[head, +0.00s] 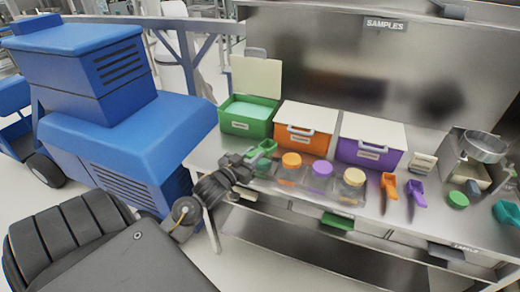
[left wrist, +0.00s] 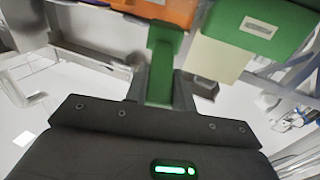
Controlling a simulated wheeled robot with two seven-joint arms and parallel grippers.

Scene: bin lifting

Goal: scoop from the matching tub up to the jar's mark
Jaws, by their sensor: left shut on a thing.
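My left gripper (head: 243,163) is shut on a green scoop (head: 263,149), held over the counter's left part, in front of the green tub. In the left wrist view the scoop's green handle (left wrist: 164,62) sits between the fingers. The green tub (head: 240,128) is open, its pale lid (head: 257,77) raised, with pale green contents inside. A clear jar shape (head: 262,168) is partly hidden by my gripper and scoop; its mark and fill cannot be made out. A green lid (head: 458,199) lies at the right. My right gripper is not in view.
Closed orange (head: 303,138) and purple (head: 368,152) tubs stand right of the green one. Jars with orange (head: 291,160), purple (head: 322,169) and cream (head: 354,176) lids stand in front. Orange (head: 389,184) and purple (head: 415,192) scoops lie farther right, near a metal bowl (head: 484,148).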

